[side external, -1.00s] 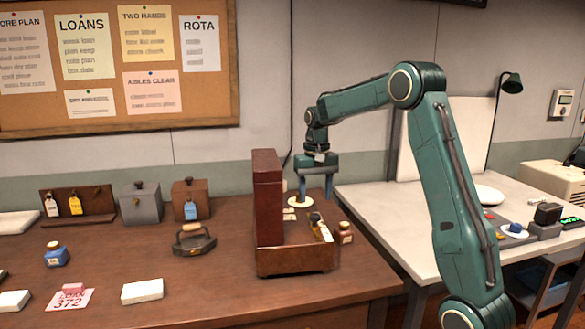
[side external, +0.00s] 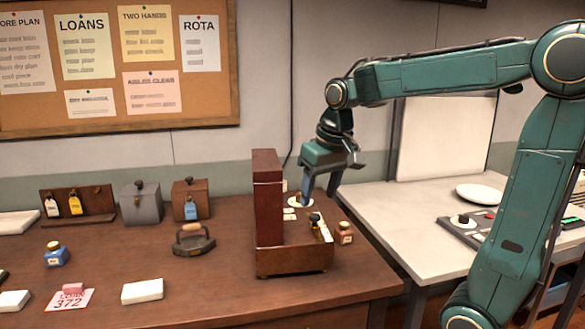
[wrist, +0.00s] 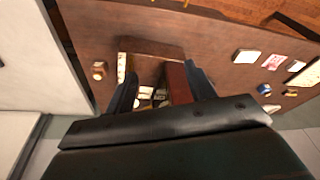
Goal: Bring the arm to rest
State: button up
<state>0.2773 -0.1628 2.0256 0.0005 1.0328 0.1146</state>
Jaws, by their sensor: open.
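My gripper (side external: 322,186) is open and empty in the side view. It hangs tilted above the back right of the wooden box (side external: 294,262), whose tall dark red lid or panel (side external: 268,200) stands upright. In the wrist view my two dark fingers (wrist: 160,88) are spread apart, with the box and its small contents visible beyond and between them. My green arm reaches in from the right, bent at the elbow.
A brown bottle (side external: 344,233) stands right of the box. A flat iron (side external: 193,240), blue bottle (side external: 56,254) and white block (side external: 142,291) are on the table to the left. The pale bench (side external: 400,215) at right holds a plate (side external: 479,193).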

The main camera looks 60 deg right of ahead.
jog(key=s+a+f+n+t, duration=0.1)
jog(key=s+a+n, duration=0.1)
jog(key=s+a, duration=0.2)
jog(key=s+a+f+n+t, duration=0.1)
jog(key=s+a+n+t, duration=0.1)
jog(key=s+a, duration=0.3)
jog(key=s, duration=0.4)
jog(key=shift+s+f+n+y, duration=0.3)
jog(key=shift+y, duration=0.1)
